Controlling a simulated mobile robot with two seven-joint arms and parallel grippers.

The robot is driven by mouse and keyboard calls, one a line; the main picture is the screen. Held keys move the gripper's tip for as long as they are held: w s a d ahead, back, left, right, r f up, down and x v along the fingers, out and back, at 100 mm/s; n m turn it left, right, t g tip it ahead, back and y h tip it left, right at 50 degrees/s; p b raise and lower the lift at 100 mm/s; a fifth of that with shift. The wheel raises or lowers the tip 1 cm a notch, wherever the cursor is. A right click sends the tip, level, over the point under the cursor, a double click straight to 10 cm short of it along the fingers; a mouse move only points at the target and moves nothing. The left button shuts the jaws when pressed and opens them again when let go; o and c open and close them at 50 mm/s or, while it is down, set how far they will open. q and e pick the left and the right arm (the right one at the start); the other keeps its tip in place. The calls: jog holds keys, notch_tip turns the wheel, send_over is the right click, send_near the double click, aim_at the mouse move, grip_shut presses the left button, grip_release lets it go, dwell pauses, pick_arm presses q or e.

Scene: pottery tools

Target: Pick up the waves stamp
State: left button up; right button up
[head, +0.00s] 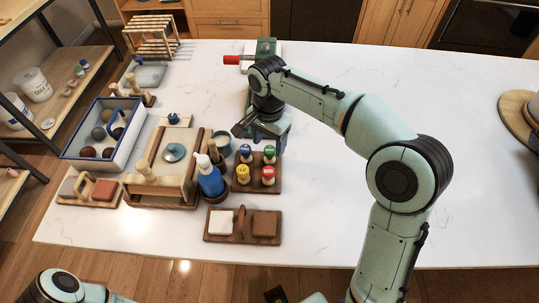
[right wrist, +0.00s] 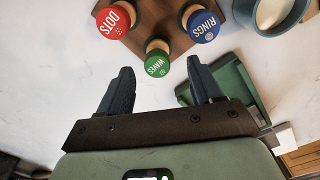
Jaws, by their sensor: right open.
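The waves stamp (head: 270,152) has a green round top on a wooden body and stands at the back right of a brown stamp block. In the right wrist view its label WAVES (right wrist: 157,66) is readable. My right gripper (head: 257,136) is just behind the block in the head view. In the right wrist view my right gripper (right wrist: 160,74) is open and empty, one dark finger on each side of the waves stamp's line. Whether the fingers overlap the stamp in depth cannot be told. My left gripper is out of view; only part of the left arm shows.
The blue rings stamp (right wrist: 203,25) and red dots stamp (right wrist: 115,20) stand close by; a yellow stamp (head: 243,173) shares the block. A mug (head: 222,144) and blue spray bottle (head: 211,180) stand left. A green object (right wrist: 238,88) lies beyond the fingers.

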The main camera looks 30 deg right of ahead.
aim_at(270, 149)
jog(key=f, duration=0.5)
jog(key=shift+s+d+f+b, duration=0.1)
jog(key=shift+d+b, duration=0.1)
jog(key=shift+b, duration=0.1)
jog(key=c, duration=1.1)
jog(key=shift+c, duration=0.2)
